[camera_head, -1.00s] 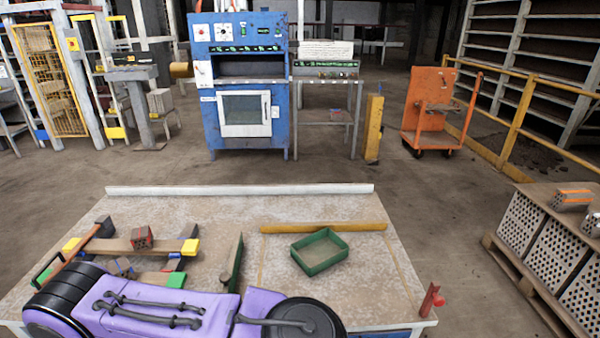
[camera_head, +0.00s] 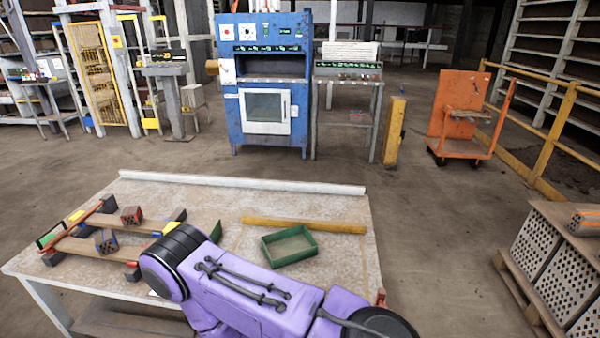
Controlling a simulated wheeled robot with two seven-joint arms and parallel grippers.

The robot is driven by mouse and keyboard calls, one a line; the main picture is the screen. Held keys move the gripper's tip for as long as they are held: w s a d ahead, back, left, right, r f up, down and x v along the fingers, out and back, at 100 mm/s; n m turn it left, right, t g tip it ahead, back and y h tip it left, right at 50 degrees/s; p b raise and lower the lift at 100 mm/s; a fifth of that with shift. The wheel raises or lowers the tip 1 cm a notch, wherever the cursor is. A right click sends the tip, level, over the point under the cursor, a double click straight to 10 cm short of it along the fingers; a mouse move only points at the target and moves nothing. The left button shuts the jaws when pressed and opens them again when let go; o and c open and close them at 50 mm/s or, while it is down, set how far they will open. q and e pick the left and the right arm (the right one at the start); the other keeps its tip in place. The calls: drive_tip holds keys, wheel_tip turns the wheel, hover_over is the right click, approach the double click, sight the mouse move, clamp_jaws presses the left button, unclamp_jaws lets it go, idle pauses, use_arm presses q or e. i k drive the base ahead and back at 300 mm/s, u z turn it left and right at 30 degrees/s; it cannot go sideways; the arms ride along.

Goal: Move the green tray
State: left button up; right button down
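The green tray (camera_head: 267,253) is a shallow open box with a brownish inside floor. It lies on the right half of the worktable (camera_head: 225,193), just in front of a yellow bar (camera_head: 303,225). Nothing is seen inside it. A purple arm of mine crosses the front of the table below the tray and hides part of the front edge. Neither gripper shows in the view.
Wooden boards with small hollow bricks (camera_head: 132,215) lie on the table's left side. A white rail (camera_head: 240,183) runs along the far edge. A pallet of perforated bricks (camera_head: 545,255) stands right.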

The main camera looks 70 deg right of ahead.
sight(292, 245)
drive_tip(key=z, duration=1.4)
drive_tip(key=i, duration=0.15)
